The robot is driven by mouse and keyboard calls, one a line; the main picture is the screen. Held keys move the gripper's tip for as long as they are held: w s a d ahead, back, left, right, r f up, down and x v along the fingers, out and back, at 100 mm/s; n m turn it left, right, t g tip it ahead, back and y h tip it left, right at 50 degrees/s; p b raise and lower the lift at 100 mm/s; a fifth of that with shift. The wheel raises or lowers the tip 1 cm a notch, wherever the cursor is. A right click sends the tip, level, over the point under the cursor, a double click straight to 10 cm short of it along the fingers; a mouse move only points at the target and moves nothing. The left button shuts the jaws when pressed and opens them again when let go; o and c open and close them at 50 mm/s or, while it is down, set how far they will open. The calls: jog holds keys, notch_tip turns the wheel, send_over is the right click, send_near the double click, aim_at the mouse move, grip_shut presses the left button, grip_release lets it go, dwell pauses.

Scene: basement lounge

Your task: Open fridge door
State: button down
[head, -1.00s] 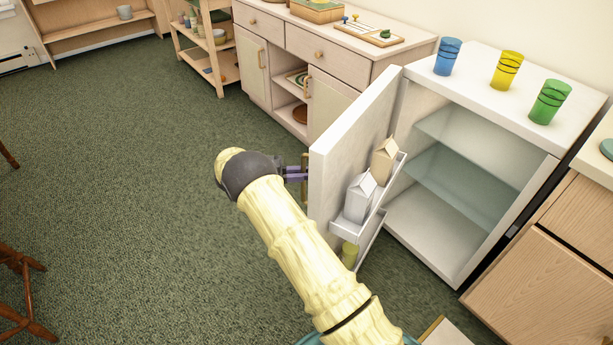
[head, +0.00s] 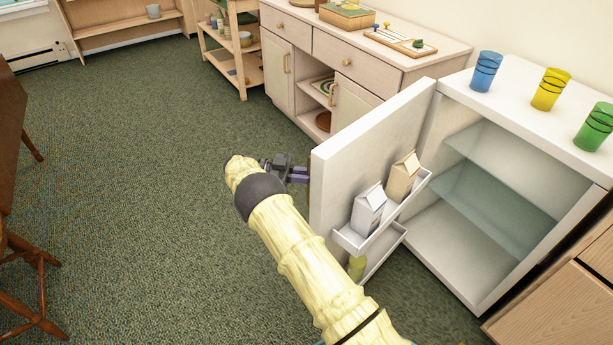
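The white fridge (head: 545,140) stands at the right with its door (head: 350,150) swung wide open to the left. Glass shelves (head: 490,180) show inside, with no items seen on them. My gripper (head: 300,174) is at the outer side of the door, by its free edge. Its purple fingers reach toward the handle side. The handle is almost wholly hidden behind the door edge, so I cannot tell whether the fingers are shut on it.
Door racks hold a white carton (head: 369,209), a tan carton (head: 403,176) and a yellow-green item (head: 357,266). Blue (head: 486,71), yellow (head: 551,89) and green (head: 595,126) cups stand on the fridge. A cabinet (head: 365,60) is behind the door. Carpet (head: 140,170) at left is clear.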

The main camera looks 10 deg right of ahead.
jog(key=shift+w+d, duration=0.15)
jog(key=shift+d, duration=0.2)
